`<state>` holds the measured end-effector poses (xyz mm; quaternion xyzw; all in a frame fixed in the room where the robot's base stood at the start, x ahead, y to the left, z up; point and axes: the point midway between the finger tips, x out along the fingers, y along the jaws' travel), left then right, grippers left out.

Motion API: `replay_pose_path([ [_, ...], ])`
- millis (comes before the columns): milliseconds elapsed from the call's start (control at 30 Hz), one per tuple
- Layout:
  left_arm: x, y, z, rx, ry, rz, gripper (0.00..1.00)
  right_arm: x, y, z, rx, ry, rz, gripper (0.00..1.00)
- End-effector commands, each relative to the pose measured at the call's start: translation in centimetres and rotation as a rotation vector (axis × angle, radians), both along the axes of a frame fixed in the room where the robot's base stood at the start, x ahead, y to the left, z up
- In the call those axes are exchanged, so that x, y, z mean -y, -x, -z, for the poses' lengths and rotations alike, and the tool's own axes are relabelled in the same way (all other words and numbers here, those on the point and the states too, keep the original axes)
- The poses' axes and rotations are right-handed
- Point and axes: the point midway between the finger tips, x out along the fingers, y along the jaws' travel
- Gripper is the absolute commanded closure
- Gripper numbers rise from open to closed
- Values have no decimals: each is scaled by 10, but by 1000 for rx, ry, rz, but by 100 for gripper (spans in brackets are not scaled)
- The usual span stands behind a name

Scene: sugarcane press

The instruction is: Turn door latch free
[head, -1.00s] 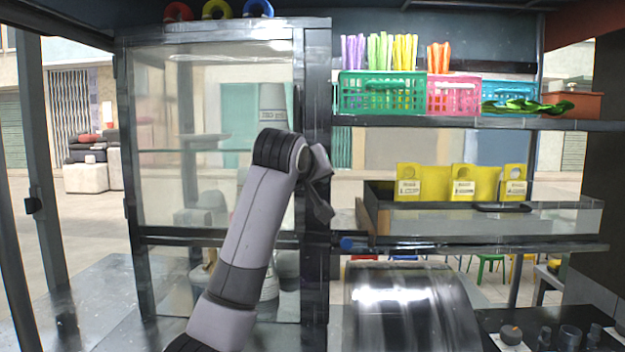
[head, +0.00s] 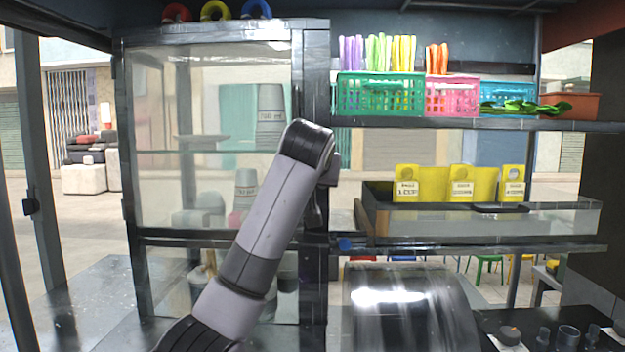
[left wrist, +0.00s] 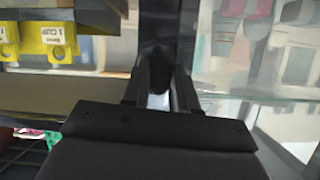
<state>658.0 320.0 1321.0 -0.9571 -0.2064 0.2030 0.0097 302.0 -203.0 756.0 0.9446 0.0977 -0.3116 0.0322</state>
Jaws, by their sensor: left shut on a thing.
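A glass-fronted cabinet with a dark metal frame (head: 313,75) stands at left-centre in the head view, its door in line with the front. My left arm reaches to the frame's right side. My left gripper is mostly hidden behind its own wrist there. In the left wrist view my left gripper (left wrist: 160,88) is shut on a dark latch (left wrist: 155,58), which sits between the fingertips against the dark upright. The latch's exact angle is hard to make out. My right gripper is in neither view.
A shelf (head: 470,123) with coloured baskets is at upper right. Below it, a tray (head: 560,218) holds yellow cards. A shiny metal drum (head: 400,310) stands below. Cups are behind the cabinet glass. Coloured rings (head: 215,10) lie on the cabinet top.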

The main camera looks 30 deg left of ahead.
Motion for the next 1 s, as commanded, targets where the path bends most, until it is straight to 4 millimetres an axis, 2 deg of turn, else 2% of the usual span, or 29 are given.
replay_pose_path([
  [333,1,0,0,-2,-4,2,100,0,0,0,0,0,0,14],
  [367,1,0,0,-2,-4,2,63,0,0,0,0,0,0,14],
  [400,1,0,0,-2,-4,2,50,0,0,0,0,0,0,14],
  [433,1,0,0,-2,-4,2,48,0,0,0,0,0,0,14],
  [767,2,3,-1,0,-3,1,48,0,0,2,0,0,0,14],
  [1000,16,31,-13,4,-3,3,48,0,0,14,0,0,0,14],
])
